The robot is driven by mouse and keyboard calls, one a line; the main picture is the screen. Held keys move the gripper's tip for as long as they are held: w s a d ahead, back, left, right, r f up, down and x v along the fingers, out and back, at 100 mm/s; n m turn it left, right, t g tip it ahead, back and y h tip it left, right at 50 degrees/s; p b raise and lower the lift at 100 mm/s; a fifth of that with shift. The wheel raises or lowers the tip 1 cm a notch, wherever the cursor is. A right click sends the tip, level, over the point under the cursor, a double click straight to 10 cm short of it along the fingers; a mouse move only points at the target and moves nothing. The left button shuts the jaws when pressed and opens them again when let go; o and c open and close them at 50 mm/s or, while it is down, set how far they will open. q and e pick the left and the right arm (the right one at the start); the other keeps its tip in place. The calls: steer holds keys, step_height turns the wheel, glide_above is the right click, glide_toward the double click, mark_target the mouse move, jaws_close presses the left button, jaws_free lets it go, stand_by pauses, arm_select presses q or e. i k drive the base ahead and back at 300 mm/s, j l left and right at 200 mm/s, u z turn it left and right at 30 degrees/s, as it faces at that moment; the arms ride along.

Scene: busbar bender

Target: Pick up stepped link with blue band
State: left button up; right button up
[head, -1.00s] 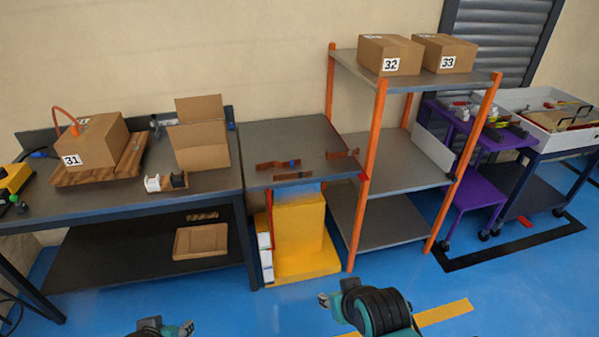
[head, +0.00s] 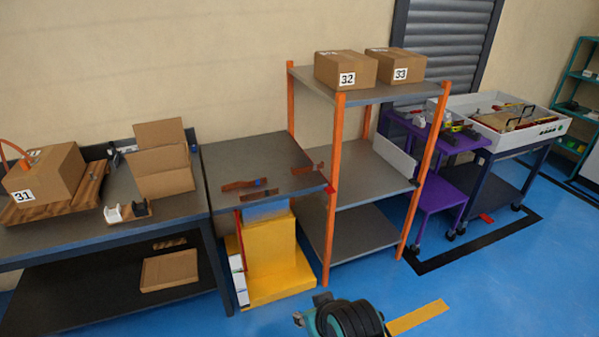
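Several copper-brown links lie on the grey top of the yellow-based stand (head: 225,150). One link (head: 240,185) has a blue band near its right end. A second link (head: 258,195) lies just in front of it and shows no clear band. A third link (head: 308,168) lies farther right near the edge, with a dark reddish mark. Which of these are stepped is too small to tell. My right gripper (head: 300,318) is low at the bottom edge, over the floor and well away from the links. Its fingers are too unclear to judge. My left gripper is out of view.
An orange-post shelf (head: 375,170) with boxes 32 (head: 345,70) and 33 (head: 395,65) stands right of the stand. A dark workbench (head: 180,205) with box 31 (head: 45,172) adjoins on the left. Blue floor (head: 480,300) is open in front.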

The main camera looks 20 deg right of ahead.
mark_target(249, 185)
steer(key=i+l, duration=1.2)
steer(key=i+l+u, duration=0.05)
